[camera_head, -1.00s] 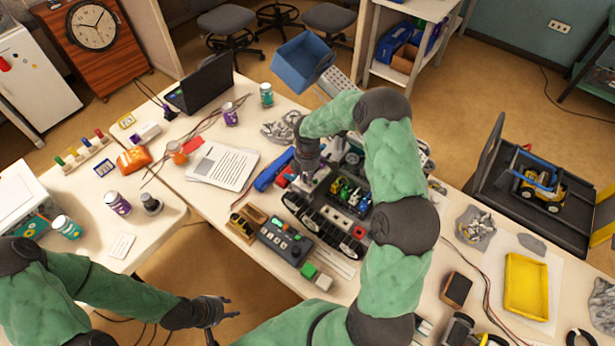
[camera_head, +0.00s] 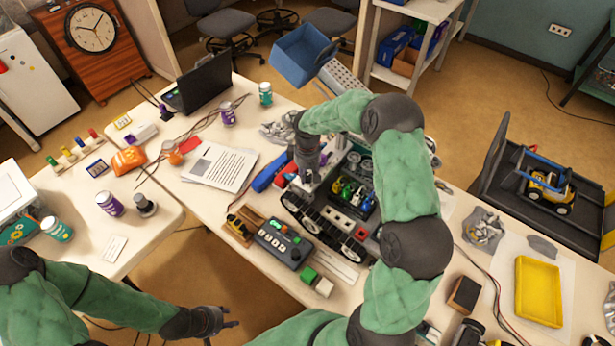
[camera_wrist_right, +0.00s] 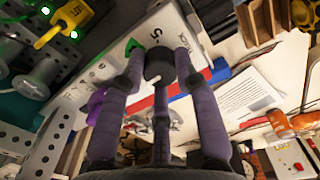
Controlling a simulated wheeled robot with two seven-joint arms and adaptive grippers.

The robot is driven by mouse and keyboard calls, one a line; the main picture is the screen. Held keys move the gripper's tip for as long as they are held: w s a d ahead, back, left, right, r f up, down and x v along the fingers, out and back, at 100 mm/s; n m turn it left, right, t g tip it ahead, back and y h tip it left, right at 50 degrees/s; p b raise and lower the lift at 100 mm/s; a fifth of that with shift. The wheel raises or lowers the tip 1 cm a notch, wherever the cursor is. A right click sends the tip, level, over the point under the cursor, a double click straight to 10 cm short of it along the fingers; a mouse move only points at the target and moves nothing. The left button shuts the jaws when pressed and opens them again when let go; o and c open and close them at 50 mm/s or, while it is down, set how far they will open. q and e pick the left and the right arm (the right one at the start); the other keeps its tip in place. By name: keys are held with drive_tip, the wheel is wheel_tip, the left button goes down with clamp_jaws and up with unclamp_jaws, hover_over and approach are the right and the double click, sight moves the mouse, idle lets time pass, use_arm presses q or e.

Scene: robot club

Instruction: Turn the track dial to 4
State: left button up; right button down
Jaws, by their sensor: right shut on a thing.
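The track dial (camera_wrist_right: 158,64) is a round black knob on a white panel (camera_wrist_right: 125,60) with printed numbers and a green mark, seen in the right wrist view. My right gripper (camera_wrist_right: 165,58) is shut on the dial, its purple-grey fingers on either side of it. Which number the dial points to is unclear. In the head view my right gripper (camera_head: 306,172) reaches down at the left end of the tracked vehicle (camera_head: 335,215); the dial is hidden there. My left gripper (camera_head: 230,318) hangs empty and open in front of the table edge.
A control box (camera_head: 283,243) with buttons lies before the vehicle. A blue tool (camera_head: 268,172) and a printed sheet (camera_head: 220,166) lie left of it. A yellow tray (camera_head: 538,290) is at the right. Jars and a laptop (camera_head: 198,92) stand on the left.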

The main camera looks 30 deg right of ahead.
sight(308, 175)
drive_tip(key=m+b, duration=0.2)
drive_tip(key=m, duration=0.4)
drive_tip(key=shift+m+b, duration=0.3)
drive_tip(key=m+b, duration=0.1)
drive_tip(key=m, duration=0.5)
drive_tip(key=shift+b, duration=0.4)
drive_tip(key=c, duration=0.9)
unclamp_jaws()
drive_tip(key=shift+r, duration=0.15)
wheel_tip(308, 175, up, 12)
drive_tip(key=shift+f, duration=0.1)
